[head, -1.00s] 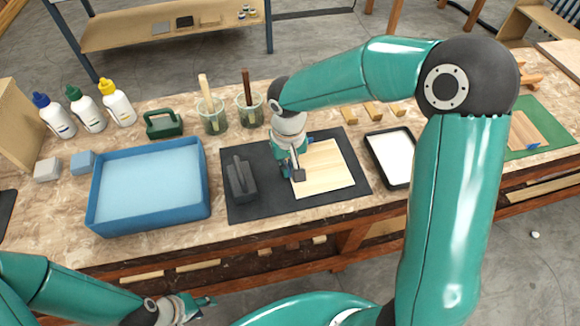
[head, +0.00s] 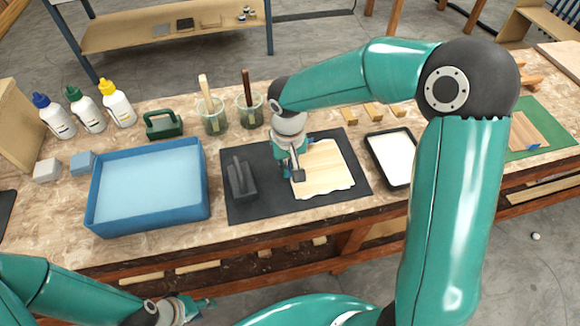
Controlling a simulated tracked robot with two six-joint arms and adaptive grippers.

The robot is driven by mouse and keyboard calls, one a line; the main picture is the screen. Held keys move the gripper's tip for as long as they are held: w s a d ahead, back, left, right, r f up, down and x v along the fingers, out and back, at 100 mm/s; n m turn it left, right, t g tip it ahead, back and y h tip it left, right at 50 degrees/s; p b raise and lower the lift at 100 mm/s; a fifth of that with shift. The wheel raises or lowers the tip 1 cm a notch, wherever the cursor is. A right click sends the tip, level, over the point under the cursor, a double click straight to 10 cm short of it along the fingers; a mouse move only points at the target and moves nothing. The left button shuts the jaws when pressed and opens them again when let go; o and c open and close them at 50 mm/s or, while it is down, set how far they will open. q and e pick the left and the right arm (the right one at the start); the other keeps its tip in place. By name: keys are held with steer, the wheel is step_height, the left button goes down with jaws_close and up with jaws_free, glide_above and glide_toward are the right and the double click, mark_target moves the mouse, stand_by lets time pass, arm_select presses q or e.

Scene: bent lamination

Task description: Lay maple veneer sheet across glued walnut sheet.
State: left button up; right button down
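A pale wood sheet (head: 325,168), which looks like the maple veneer, lies over the right part of a dark mat (head: 250,208). Its right and lower edges look wavy. No walnut sheet shows under it; whether one is hidden there I cannot tell. My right gripper (head: 291,174) points down at the sheet's left edge, and its fingers overlap that edge in the view. Whether it grips the sheet is unclear. My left gripper (head: 206,304) is low in front of the bench, away from the sheets; its fingers are too small to read.
A dark block with a handle (head: 240,180) stands left of the sheet. A blue tray (head: 97,205) is further left, a white-filled tray (head: 393,157) right. Brush cups (head: 213,119), glue bottles (head: 118,105) and a green handled tool (head: 163,125) stand behind. A brown board (head: 527,133) lies on a green mat.

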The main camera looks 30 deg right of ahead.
steer(key=shift+s+f, duration=0.1)
steer(key=shift+f, duration=0.4)
stand_by(0.3)
steer(key=c, duration=1.2)
jaws_free()
steer(key=shift+d, duration=0.1)
steer(key=shift+c, duration=0.2)
steer(key=shift+w, duration=0.2)
steer(key=shift+o, duration=0.2)
steer(key=shift+r, duration=0.1)
steer(key=o, duration=0.6)
steer(key=shift+w, duration=0.15)
steer(key=shift+o, duration=0.2)
steer(key=shift+r, duration=0.2)
steer(key=shift+r+p, duration=2.3)
steer(key=shift+r, duration=0.65)
